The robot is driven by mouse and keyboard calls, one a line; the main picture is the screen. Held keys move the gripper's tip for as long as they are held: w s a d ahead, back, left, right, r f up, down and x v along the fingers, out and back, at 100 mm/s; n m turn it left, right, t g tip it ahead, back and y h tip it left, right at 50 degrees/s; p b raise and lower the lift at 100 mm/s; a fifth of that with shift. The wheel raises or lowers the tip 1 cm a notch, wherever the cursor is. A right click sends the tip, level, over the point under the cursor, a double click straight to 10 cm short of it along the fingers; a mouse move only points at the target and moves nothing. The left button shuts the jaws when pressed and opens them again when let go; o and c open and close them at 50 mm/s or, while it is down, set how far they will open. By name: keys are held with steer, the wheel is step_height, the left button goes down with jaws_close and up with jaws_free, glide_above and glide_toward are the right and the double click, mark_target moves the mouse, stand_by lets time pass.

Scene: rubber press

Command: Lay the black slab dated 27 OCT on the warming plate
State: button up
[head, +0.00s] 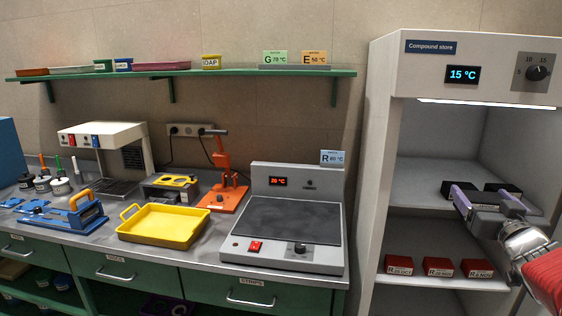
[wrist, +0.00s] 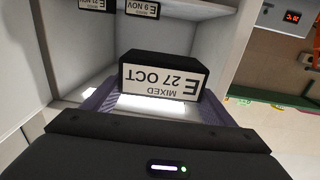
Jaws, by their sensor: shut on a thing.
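The black slab with a white label reading MIXED, E, 27 OCT (wrist: 160,78) shows in the wrist view, its text upside down. My gripper (wrist: 158,100) is shut on it, with a purple finger at each side. In the head view my gripper (head: 484,199) is in front of the middle shelf of the compound store at right. Dark blocks show around the fingers there; I cannot tell which is the held slab. The warming plate (head: 293,218) stands on the bench, its dark top bare.
Other black slabs, dated 21 NOV (wrist: 97,4) and 9 NOV (wrist: 143,8), sit in the store. Red slabs (head: 438,267) line the shelf below. Cards G 70 °C (head: 275,57) and E 50 °C (head: 314,57) stand on the green wall shelf. A yellow tray (head: 163,226) is left of the plate.

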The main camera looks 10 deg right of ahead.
steer(key=w+a+f+y, duration=0.1)
steer(key=w+a+f, duration=0.4)
steer(key=a+f, duration=0.3)
steer(key=w+a+f, duration=0.5)
steer(key=a+f, duration=0.3)
steer(key=w+a+f+n+y, duration=0.1)
steer(key=a+f, duration=0.3)
steer(key=a, duration=0.3)
steer(key=a+f+n+y, duration=0.1)
steer(key=a+f+y, duration=0.1)
steer(key=a+f, duration=0.2)
steer(key=w+a+f+n+t+y, duration=0.1)
steer(key=a+f, duration=0.3)
steer(key=a, duration=0.7)
steer(key=shift+w+n+y, duration=0.35)
steer(key=shift+n+y, duration=0.25)
steer(key=shift+y, duration=0.1)
steer(key=shift+f, duration=0.15)
steer(key=s+f, duration=0.5)
steer(key=f, duration=0.1)
steer(key=shift+f, duration=0.15)
